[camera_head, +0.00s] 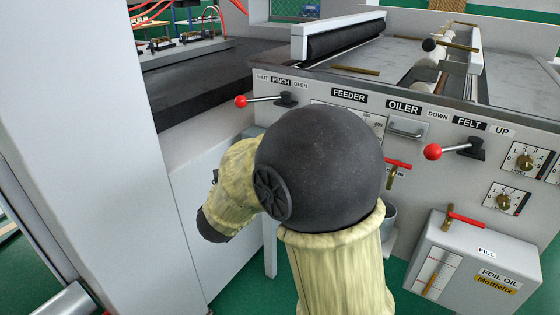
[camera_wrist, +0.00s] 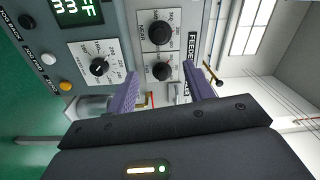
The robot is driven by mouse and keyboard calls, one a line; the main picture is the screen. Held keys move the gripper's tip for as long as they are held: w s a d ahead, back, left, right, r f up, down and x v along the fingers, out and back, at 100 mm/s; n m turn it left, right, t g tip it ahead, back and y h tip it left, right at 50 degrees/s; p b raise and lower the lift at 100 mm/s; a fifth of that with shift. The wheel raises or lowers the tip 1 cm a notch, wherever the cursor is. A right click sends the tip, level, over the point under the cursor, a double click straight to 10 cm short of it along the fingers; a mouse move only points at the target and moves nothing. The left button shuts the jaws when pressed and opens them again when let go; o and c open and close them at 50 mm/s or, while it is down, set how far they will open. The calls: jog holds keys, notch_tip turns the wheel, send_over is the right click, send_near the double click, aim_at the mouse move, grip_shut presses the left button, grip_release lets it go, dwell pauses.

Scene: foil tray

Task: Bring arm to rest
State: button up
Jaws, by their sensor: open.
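My arm, in a pale yellow cover with a large black rounded joint, rises from the bottom of the head view and bends left, in front of the machine's panel. My gripper does not show clearly in the head view. In the wrist view my gripper (camera_wrist: 160,71) has two purple fingers spread apart, with nothing between them. Behind the fingers is a control panel with black knobs (camera_wrist: 161,34) and dials; I cannot tell the distance from the fingertips to it.
The grey machine front (camera_head: 327,95) carries a red-knobbed PINCH lever (camera_head: 264,99) and a FELT lever (camera_head: 455,149). A grey FOIL OIL box (camera_head: 470,262) stands low at the right. A pale upright panel (camera_head: 85,120) is at the left. Green floor shows below.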

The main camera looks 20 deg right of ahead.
jog(key=w+a+f+n+y, duration=0.2)
jog(key=a+f+n+y, duration=0.4)
jog(key=f+n+y, duration=0.7)
jog(key=s+d+f+n+g+y, duration=0.1)
jog(key=s+f+n+g, duration=0.25)
jog(key=s+n, duration=0.45)
jog(key=s+d+f+n+g, duration=0.1)
jog(key=s+f+n+g, duration=0.3)
jog(key=s, duration=0.6)
notch_tip(320, 180, up, 33)
jog(key=n+g+p, duration=0.1)
jog(key=p, duration=3.1)
jog(key=shift+a, duration=0.15)
jog(key=shift+s+f, duration=0.1)
jog(key=shift+f, duration=0.05)
